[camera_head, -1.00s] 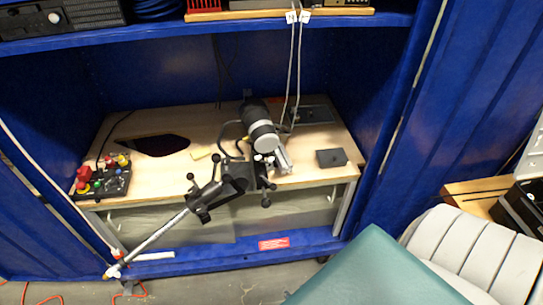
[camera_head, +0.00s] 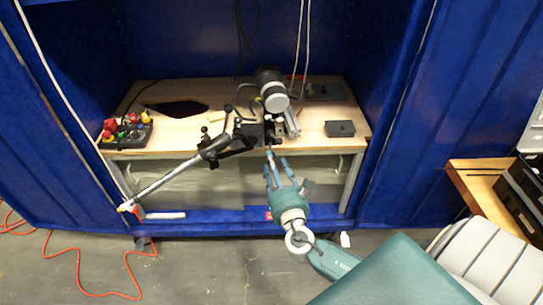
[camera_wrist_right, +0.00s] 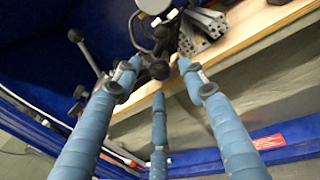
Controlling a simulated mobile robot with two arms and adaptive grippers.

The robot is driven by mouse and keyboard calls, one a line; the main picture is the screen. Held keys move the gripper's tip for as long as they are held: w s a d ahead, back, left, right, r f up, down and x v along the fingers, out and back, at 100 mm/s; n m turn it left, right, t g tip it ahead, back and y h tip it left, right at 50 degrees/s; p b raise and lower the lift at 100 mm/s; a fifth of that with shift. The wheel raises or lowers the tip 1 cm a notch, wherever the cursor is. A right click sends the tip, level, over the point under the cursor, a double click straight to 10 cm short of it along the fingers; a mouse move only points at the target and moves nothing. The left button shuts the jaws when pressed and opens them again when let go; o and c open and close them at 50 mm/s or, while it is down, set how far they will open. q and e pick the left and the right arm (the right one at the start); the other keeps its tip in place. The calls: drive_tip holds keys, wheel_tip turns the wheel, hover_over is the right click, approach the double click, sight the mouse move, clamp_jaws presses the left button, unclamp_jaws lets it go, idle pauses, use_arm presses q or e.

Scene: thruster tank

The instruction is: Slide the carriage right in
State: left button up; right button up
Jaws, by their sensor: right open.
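A black fixture with ball knobs, which I take for the carriage (camera_head: 249,133), sits at the table's front edge below a black and silver cylinder (camera_head: 272,92). In the right wrist view, a round black knob (camera_wrist_right: 159,69) stands between my fingertips; I cannot tell whether they touch it. My right gripper (camera_head: 275,160) reaches up from below to the front of the fixture. Its three blue fingers are spread open, also in the right wrist view (camera_wrist_right: 159,80). Grooved metal rails (camera_wrist_right: 203,30) lie just beyond. My left gripper is not in view.
A long pale pole (camera_head: 165,182) slants down left from the fixture. A button box (camera_head: 126,132) stands at the table's left, a small dark box (camera_head: 340,128) at its right. Blue walls (camera_head: 400,100) flank the table (camera_head: 195,132). The floor in front is mostly clear, with an orange cable.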

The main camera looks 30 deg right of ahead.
drive_tip(key=x, duration=0.4)
drive_tip(key=shift+c, duration=0.8)
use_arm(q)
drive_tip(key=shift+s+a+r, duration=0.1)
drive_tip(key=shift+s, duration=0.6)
use_arm(e)
clamp_jaws()
